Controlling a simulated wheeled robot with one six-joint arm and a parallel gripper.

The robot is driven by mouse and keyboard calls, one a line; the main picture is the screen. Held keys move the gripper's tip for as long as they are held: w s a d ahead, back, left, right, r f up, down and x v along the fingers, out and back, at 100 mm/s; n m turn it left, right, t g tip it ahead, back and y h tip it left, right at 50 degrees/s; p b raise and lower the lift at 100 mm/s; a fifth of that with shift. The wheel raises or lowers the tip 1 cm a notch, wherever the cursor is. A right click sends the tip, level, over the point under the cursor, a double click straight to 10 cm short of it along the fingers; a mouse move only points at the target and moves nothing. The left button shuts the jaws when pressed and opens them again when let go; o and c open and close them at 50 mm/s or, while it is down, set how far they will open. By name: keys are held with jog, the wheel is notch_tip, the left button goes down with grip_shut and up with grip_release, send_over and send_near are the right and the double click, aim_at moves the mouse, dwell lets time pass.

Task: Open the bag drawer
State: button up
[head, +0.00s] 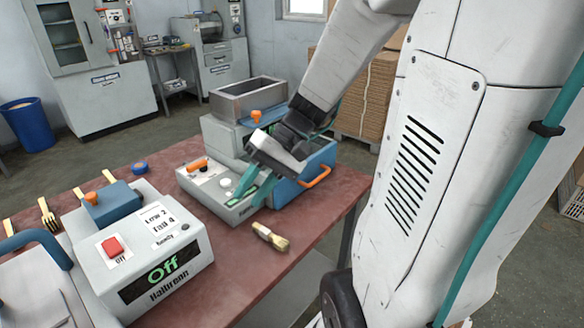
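A blue drawer (291,190) with an orange bar handle (315,178) is on the right side of the grey and blue machine (222,137) at the back of the table. My arm partly covers the drawer, so I cannot tell how far it stands out. My gripper (249,194) is in front of the machine, left of the orange handle and apart from it. Its two teal fingers point down and left, spread with a gap between them. Nothing shows between them. The fingers overlap the machine's low front panel in the picture; I cannot tell whether they touch it.
A brush (270,237) lies on the red-brown table (240,280) near its right edge. A second machine (150,255) showing "Off" stands at front left. A blue tape roll (139,168) and wooden utensils (47,213) lie behind it. Stacked cardboard (372,95) stands beyond the table.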

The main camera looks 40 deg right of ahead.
jog(key=w+d+f+m+t+y, duration=0.25)
jog(key=w+d+t, duration=0.2)
jog(key=d, duration=0.35)
jog(key=m+t+h, duration=1)
jog(key=m, duration=0.1)
send_near(324, 176)
jog(key=w, duration=0.3)
jog(key=shift+a+g, duration=0.25)
jog(key=shift+a, duration=0.05)
jog(key=shift+w+d+f, duration=0.15)
jog(key=shift+d+f, duration=0.05)
jog(key=shift+f, duration=0.05)
jog(key=x, duration=0.7)
jog(key=shift+w, duration=0.15)
